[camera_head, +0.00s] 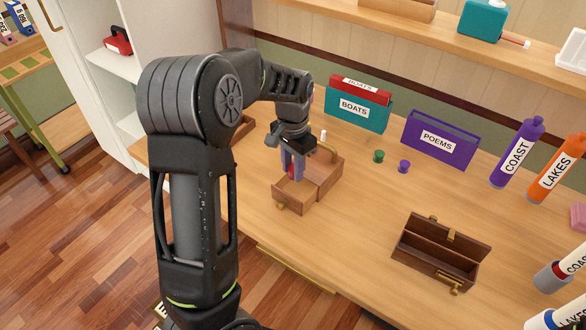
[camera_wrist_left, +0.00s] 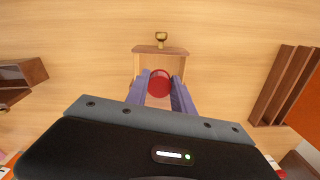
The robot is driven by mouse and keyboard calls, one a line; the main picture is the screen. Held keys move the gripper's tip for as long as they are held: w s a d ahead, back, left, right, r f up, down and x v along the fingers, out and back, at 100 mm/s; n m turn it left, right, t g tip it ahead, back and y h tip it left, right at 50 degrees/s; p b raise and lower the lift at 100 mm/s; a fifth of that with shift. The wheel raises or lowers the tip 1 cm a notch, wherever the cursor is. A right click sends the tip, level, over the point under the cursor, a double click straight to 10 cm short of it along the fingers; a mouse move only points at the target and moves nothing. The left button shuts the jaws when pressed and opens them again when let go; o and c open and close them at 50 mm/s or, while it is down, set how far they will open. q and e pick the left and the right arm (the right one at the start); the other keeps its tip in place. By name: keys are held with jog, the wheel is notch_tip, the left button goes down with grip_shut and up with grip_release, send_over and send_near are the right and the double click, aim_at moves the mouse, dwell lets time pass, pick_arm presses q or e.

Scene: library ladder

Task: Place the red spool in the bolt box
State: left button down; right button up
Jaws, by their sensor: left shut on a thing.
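The red spool (camera_head: 291,170) is between the fingers of my left gripper (camera_head: 291,163), over or in the pulled-out drawer (camera_head: 290,201) of a small wooden box. In the left wrist view the spool (camera_wrist_left: 158,83) shows as a red round end between the two bluish fingers, which are shut on it, with the drawer around them. I cannot tell whether it touches the drawer floor. A brown wooden box with brass bolt-like fittings (camera_head: 436,251) stands open to the right, its inside looking empty; it looks like the bolt box. My right gripper is not in view.
A green spool (camera_head: 378,156) and a purple spool (camera_head: 404,167) stand on the table behind. The teal BOATS holder (camera_head: 355,112), the purple POEMS holder (camera_head: 437,141) and labelled tubes (camera_head: 517,152) line the back and right. Table between drawer and bolt box is clear.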

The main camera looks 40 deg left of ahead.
pick_arm(q)
jog(key=shift+d, duration=0.1)
jog(key=w+d+r+n, duration=0.1)
jog(key=w+d, duration=0.1)
jog(key=d, duration=0.6)
jog(key=w+d+r+n, duration=0.1)
jog(key=w+d, duration=0.1)
jog(key=d, duration=0.7)
jog(key=shift+w+r, duration=0.15)
jog(key=shift+r, duration=0.15)
jog(key=shift+d, duration=0.15)
